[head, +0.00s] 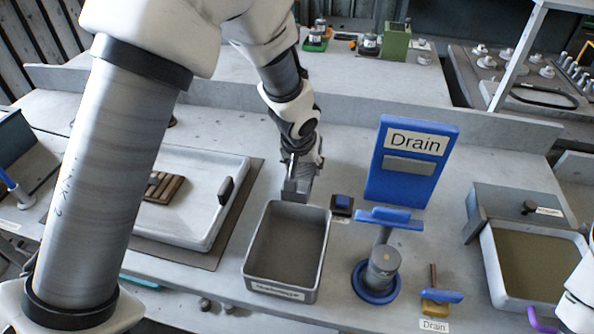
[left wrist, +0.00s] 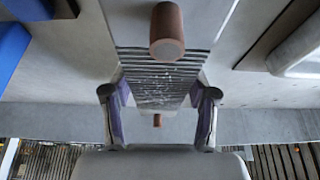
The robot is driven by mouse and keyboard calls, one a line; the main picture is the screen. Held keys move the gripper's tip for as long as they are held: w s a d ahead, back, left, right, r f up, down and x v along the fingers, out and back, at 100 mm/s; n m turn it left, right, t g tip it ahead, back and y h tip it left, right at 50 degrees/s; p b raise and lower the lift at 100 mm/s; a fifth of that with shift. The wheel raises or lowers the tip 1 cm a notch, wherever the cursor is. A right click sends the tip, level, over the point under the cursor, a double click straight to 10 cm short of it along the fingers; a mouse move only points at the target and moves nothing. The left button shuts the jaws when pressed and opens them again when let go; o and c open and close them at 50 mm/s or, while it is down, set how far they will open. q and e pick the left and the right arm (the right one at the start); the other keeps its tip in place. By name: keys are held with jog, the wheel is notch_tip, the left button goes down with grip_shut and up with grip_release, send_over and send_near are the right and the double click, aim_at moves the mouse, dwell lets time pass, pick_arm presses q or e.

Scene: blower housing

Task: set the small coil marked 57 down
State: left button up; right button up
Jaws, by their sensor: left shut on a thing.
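My left gripper (head: 299,170) is shut on the small coil (head: 297,189), a grey block just behind the far edge of the open grey tray. In the left wrist view the coil (left wrist: 160,80) is a ribbed grey piece between the two fingers of my left gripper (left wrist: 158,110), with a brown round peg standing out of it. I cannot read a number on it, and I cannot tell whether its underside touches the table. My right gripper is not in view.
The open grey tray (head: 252,258) looks empty. A blue Drain stand (head: 393,187) and a blue-based post (head: 376,294) stand farther right. A white tray (head: 200,178) lies left.

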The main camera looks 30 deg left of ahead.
pick_arm(q)
notch_tip(320, 180, down, 2)
jog(key=shift+w, duration=0.1)
jog(key=shift+s+r, duration=0.2)
jog(key=shift+r, duration=0.05)
jog(key=shift+f+b, duration=0.15)
jog(key=shift+b, duration=0.15)
jog(key=o, duration=1.6)
jog(key=shift+w, duration=0.1)
jog(key=shift+c, duration=0.2)
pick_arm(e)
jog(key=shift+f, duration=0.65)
